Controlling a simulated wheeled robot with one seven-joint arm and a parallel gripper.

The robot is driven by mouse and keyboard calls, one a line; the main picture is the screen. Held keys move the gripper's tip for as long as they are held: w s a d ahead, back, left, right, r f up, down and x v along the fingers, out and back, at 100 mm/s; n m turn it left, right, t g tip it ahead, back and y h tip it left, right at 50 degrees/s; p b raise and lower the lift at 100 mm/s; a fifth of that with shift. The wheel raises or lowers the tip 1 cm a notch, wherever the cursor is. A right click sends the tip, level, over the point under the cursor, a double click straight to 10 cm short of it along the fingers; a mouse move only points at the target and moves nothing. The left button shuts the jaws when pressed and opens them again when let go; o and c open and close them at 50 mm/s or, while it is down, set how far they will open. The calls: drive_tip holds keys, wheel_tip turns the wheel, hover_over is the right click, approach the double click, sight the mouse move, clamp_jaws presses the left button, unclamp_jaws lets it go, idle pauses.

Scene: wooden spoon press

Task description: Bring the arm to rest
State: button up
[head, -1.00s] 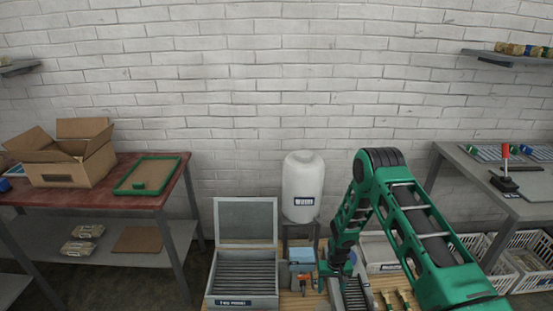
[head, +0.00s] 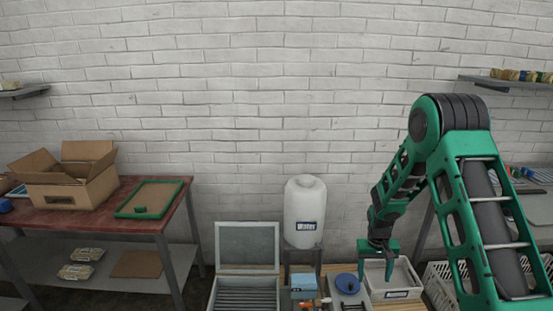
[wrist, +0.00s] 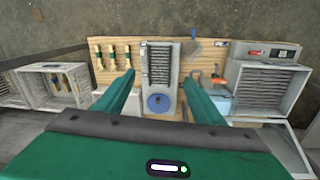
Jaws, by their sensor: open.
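My green arm (head: 468,180) is folded up on the right of the head view. My gripper (head: 376,274) hangs from it, pointing down above the workbench, in front of a white bin with a label (head: 402,280). In the wrist view my gripper (wrist: 160,84) has its two green fingers spread wide apart, with nothing held between them. A blue round piece (wrist: 158,103) on a grey slotted unit shows beyond the fingers. The blue piece also shows left of my gripper in the head view (head: 347,283).
An open slotted box (head: 247,247) and a white water tank (head: 304,212) stand left of my gripper. Several wooden spoons (wrist: 112,58) lie on the bench. A red-topped table (head: 100,213) with a cardboard box (head: 70,185) is at left. The wall space above the bench is clear.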

drive_tip(key=s+d+r+m, duration=0.1)
drive_tip(key=s+d+r, duration=0.3)
drive_tip(key=s+r, duration=0.55)
drive_tip(key=s+d+r+m, duration=0.1)
drive_tip(key=s+d+r, duration=0.4)
drive_tip(key=r, duration=0.8)
drive_tip(key=s+a+r+m, duration=0.1)
drive_tip(key=s+r, duration=0.3)
drive_tip(key=s, duration=0.8)
drive_tip(key=s+a+r+m+y, duration=0.1)
drive_tip(key=s+r, duration=0.3)
drive_tip(key=s, duration=0.8)
drive_tip(key=shift+s+r+m, duration=0.15)
drive_tip(key=shift+s+m, duration=0.25)
drive_tip(key=shift+w+f, duration=0.25)
drive_tip(key=shift+w, duration=0.4)
